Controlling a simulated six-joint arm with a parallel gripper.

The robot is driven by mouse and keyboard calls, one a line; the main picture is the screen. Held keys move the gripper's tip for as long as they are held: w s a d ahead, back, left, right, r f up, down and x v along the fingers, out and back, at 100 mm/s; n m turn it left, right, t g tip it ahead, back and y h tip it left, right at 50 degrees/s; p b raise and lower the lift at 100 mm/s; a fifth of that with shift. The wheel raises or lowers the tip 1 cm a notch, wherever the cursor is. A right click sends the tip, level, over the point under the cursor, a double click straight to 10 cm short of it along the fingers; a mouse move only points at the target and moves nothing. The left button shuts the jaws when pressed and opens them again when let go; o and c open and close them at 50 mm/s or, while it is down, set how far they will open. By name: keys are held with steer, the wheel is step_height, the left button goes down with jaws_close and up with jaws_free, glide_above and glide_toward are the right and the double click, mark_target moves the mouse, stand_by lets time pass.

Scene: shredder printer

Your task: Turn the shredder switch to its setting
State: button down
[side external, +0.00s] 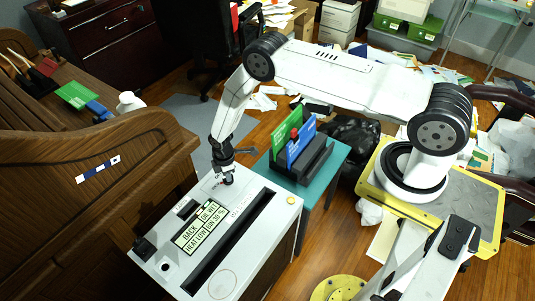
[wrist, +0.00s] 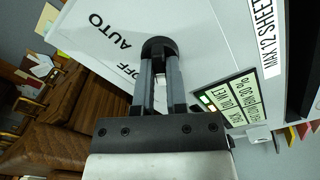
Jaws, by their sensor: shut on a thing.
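The white shredder (side external: 257,207) stands at the lower middle of the side view, its top also filling much of the wrist view (wrist: 215,55). The shredder switch (wrist: 158,45) is a dark round knob between my fingertips in the wrist view, partly hidden by them. The printed words AUTO (wrist: 110,31) and OFF (wrist: 131,70) lie to its left. My gripper (wrist: 159,62) is shut on the switch, pointing down at the far end of the shredder top in the side view (side external: 226,181). The exact switch setting is hard to read.
A lit display panel (side external: 200,229) and a long dark slot (side external: 232,243) are on the shredder top. A wooden roll-top desk (side external: 110,190) stands close on the left. A teal table (side external: 318,177) with a dark holder of green and blue folders (side external: 301,142) stands behind right.

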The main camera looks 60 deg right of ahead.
stand_by(0.4)
steer(key=c, duration=0.7)
jaws_free()
steer(key=shift+o, duration=0.2)
steer(key=shift+r, duration=0.2)
steer(key=shift+r, duration=3.75)
